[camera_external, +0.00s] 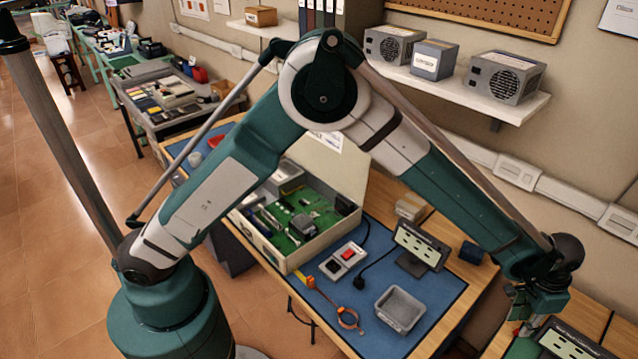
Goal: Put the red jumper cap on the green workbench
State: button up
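My arm reaches across the table to the right, and my gripper (524,318) hangs low near the lower right edge, beside a dark panel. Its fingers are small and partly hidden, so I cannot tell whether it is open or shut. A tiny reddish spot shows by the fingertips, too small to identify. I cannot make out the red jumper cap with certainty. A red item (216,142) lies at the far left of the blue mat, partly behind my arm. A bench with green framing, possibly the green workbench (88,57), stands in the left background.
Power supplies (506,75) sit on the wall shelf.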

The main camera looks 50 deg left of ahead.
notch_tip(320, 180, up, 9)
jog(key=shift+s+a+p, duration=0.35)
jog(key=shift+a, duration=0.05)
dwell(0.6)
